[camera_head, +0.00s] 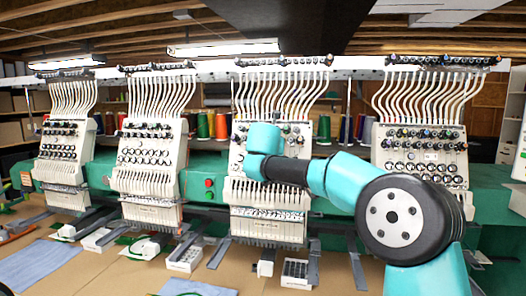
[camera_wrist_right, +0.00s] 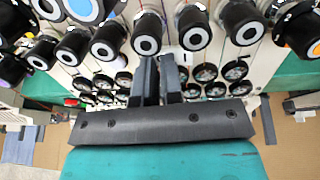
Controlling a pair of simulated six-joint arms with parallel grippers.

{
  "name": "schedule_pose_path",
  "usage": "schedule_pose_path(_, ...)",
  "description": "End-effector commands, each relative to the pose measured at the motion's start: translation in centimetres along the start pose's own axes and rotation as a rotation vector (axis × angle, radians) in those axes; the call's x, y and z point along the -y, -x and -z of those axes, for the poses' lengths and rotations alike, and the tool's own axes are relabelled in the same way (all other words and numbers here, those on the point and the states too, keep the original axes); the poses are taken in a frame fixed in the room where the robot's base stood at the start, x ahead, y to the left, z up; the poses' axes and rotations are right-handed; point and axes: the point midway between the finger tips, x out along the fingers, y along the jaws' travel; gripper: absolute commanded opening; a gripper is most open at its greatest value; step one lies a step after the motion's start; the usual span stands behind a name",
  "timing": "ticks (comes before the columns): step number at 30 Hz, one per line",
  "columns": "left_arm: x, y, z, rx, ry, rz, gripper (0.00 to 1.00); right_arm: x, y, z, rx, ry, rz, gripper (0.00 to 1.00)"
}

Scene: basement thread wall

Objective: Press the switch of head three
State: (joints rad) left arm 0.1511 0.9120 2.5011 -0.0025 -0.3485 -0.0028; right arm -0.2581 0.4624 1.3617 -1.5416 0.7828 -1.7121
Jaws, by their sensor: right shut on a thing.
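Head three (camera_head: 268,228) is the white embroidery head third from the left, with rows of dark knobs and white thread tubes above. My right arm reaches across its front from the right, and its wrist covers part of the knob panel. The right gripper's fingers are hidden in the head view. In the right wrist view, the right gripper (camera_wrist_right: 160,72) has its two dark fingers close together among the black tension knobs (camera_wrist_right: 147,34) and smaller dials (camera_wrist_right: 204,72). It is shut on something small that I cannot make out. I cannot pick out the switch. My left gripper is not in view.
Other heads stand to the left (camera_head: 150,160) and right (camera_head: 420,150) along the green machine body. A red and green button box (camera_head: 209,188) sits left of head three. Coloured thread cones (camera_head: 212,126) stand behind. Blue cloth (camera_head: 45,262) lies on the tan table.

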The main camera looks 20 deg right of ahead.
Motion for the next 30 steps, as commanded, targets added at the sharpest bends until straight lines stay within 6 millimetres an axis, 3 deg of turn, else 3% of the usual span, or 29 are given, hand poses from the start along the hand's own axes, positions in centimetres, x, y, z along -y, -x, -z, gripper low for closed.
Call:
schedule_pose_path(18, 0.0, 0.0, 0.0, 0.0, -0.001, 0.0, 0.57, 1.8, 0.0, 0.0, -0.001, 0.0, 0.005, 0.0)
schedule_pose_path(30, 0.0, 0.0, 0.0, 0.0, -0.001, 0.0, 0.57, 1.7, 0.2, 0.1, -0.001, 0.0, 0.002, 0.0)
